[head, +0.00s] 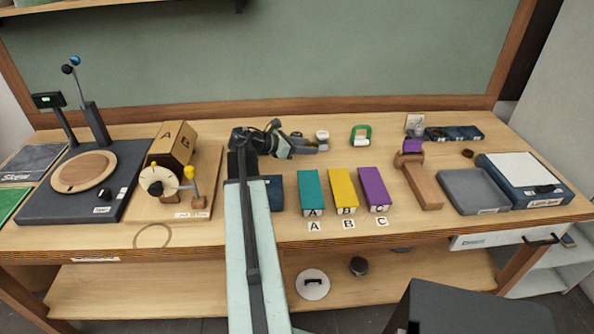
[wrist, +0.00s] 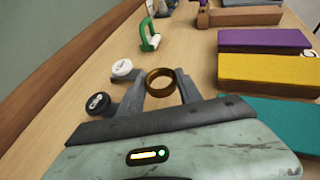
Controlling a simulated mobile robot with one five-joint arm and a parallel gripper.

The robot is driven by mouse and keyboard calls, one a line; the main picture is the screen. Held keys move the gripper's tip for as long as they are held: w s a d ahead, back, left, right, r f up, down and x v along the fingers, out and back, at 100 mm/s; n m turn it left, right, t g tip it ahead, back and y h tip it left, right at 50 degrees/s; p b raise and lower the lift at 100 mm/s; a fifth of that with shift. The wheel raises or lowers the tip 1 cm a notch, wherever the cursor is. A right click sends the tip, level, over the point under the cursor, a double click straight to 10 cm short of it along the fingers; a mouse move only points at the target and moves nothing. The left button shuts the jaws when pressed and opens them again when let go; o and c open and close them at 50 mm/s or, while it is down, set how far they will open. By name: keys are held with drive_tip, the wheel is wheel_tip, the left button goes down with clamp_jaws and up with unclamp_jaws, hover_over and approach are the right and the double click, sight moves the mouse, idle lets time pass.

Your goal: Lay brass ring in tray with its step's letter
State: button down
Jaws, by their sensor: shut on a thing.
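My gripper (wrist: 162,85) is shut on the brass ring (wrist: 160,92), which sits between the fingertips in the wrist view. In the head view my gripper (head: 318,148) is over the bench behind the coloured pieces; the ring cannot be made out there. Three long box-shaped pieces stand in a row: teal (head: 311,190), yellow (head: 343,189) and purple (head: 373,187). Their front labels and the bench cards read A (head: 314,226), B (head: 348,224) and C (head: 382,222). In the wrist view teal (wrist: 275,121), yellow (wrist: 270,74) and purple (wrist: 264,41) lie to the right of my gripper.
A white-topped button (wrist: 122,69) and a dark knob (wrist: 100,104) stand left of the gripper. A green clip-like piece (head: 361,134) is behind the purple piece. A wooden block (head: 422,187) and a grey tray (head: 472,207) are farther right. Bench space around the green piece is clear.

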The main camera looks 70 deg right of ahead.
sight(306, 165)
wheel_tip(306, 165, down, 6)
drive_tip(key=b, duration=0.4)
drive_tip(key=shift+f+b, duration=0.15)
drive_tip(key=shift+b, duration=0.15)
drive_tip(key=shift+r, duration=0.25)
drive_tip(key=shift+f, duration=0.15)
drive_tip(key=c, duration=0.8)
unclamp_jaws()
